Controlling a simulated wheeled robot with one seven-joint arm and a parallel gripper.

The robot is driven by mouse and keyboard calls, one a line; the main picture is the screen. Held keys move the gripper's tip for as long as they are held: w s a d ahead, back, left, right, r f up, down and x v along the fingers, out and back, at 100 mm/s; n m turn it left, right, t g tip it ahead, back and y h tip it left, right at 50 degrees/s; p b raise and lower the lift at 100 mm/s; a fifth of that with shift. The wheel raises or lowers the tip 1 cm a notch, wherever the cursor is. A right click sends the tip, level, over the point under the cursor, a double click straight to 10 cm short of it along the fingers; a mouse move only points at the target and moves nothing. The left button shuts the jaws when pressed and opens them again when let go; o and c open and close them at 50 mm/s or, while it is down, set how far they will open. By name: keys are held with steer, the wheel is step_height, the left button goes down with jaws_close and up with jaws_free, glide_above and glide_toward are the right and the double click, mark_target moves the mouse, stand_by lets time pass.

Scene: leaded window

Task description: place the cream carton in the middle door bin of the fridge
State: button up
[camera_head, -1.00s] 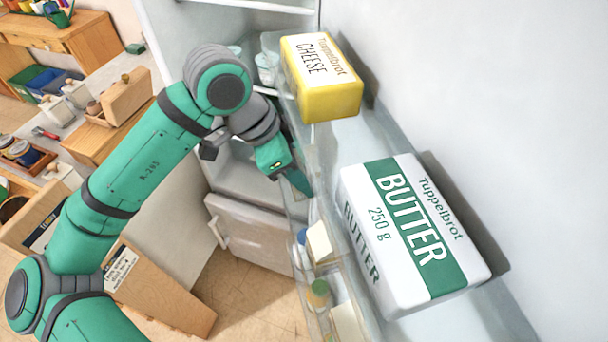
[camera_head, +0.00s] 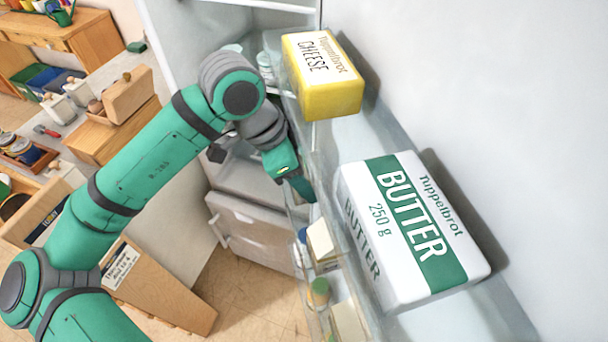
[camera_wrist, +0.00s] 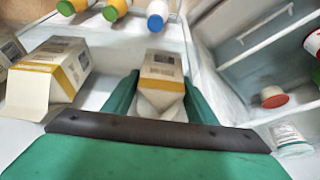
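A small carton (camera_wrist: 161,72) with a yellow band and pale gable top sits between the green fingers of my gripper (camera_wrist: 161,92) in the wrist view. The fingers appear to touch its sides, and its label is too small to read. In the head view my gripper (camera_head: 298,186) reaches in behind the clear upper door bin, and the carton there is hidden. The fridge door's upper bin (camera_head: 385,125) holds butter and cheese. Lower bins (camera_head: 312,262) show below through the clear plastic.
A similar carton (camera_wrist: 62,68) stands left of my gripper in the wrist view. Several capped bottles (camera_wrist: 114,9) are at the top. Fridge shelves (camera_wrist: 262,62) hold a red-lidded tub (camera_wrist: 273,97) at right. Butter (camera_head: 415,230) and cheese (camera_head: 322,75) stand close to my arm's right.

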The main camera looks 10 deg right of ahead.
steer(key=v, duration=1.2)
steer(key=shift+r, duration=0.2)
steer(key=shift+w, duration=0.15)
